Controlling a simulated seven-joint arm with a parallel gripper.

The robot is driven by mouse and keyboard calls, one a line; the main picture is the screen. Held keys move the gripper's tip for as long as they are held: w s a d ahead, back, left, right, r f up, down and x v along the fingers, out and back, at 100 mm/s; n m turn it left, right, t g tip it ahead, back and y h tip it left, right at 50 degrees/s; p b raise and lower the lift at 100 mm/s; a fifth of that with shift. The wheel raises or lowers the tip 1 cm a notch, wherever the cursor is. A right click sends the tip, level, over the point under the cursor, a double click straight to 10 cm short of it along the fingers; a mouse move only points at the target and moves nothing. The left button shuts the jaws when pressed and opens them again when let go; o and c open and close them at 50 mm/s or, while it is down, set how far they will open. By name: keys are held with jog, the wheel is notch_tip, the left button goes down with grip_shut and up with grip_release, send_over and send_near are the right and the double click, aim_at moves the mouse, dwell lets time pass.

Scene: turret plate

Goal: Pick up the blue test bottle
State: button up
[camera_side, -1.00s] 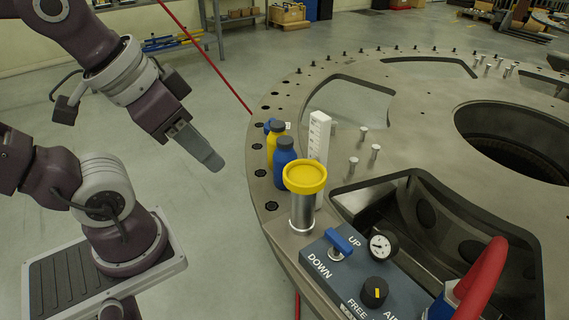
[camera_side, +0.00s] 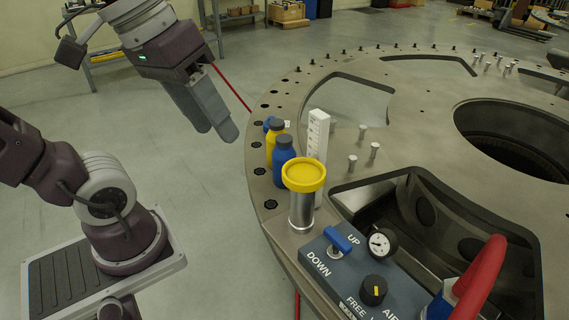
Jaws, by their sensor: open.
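The blue bottle (camera_side: 284,169) with a dark grey cap stands upright on the turret plate's left rim. A yellow bottle (camera_side: 271,148) with a dark cap stands just behind it to the left. The yellow-topped metal cylinder in front overlaps the blue bottle's lower right part. My gripper (camera_side: 216,131) is open and empty, fingers pointing down and to the right. In the picture it is above and left of the bottles, apart from them.
The yellow-capped metal cylinder (camera_side: 303,204) and a white upright block (camera_side: 317,135) stand close to the blue bottle. A small blue object (camera_side: 267,124) is partly hidden behind the yellow bottle. A control box (camera_side: 335,265) sits in front. Open floor lies left of the plate (camera_side: 345,160).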

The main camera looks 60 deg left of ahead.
jog(key=w+n+g+h, duration=0.1)
jog(key=w+n+h, duration=0.2)
jog(key=w+n, duration=0.3)
jog(key=n+t+h, duration=0.5)
jog(key=n, duration=1.1)
send_over(295, 153)
jog(key=s+a, duration=0.1)
jog(key=s, duration=0.5)
jog(key=w+a+f+n+t, duration=0.2)
jog(key=a+n, duration=0.1)
jog(key=a, duration=0.2)
notch_tip(295, 153, down, 17)
jog(key=d, duration=0.1)
jog(key=shift+m+g+h, duration=0.3)
jog(key=shift+m, duration=0.2)
jog(key=x, duration=0.6)
jog(key=shift+s+d+f, duration=0.1)
jog(key=shift+d+f, duration=0.15)
jog(key=shift+w+d+f, duration=0.1)
jog(key=shift+w+d, duration=0.1)
jog(key=shift+w, duration=0.05)
grip_shut()
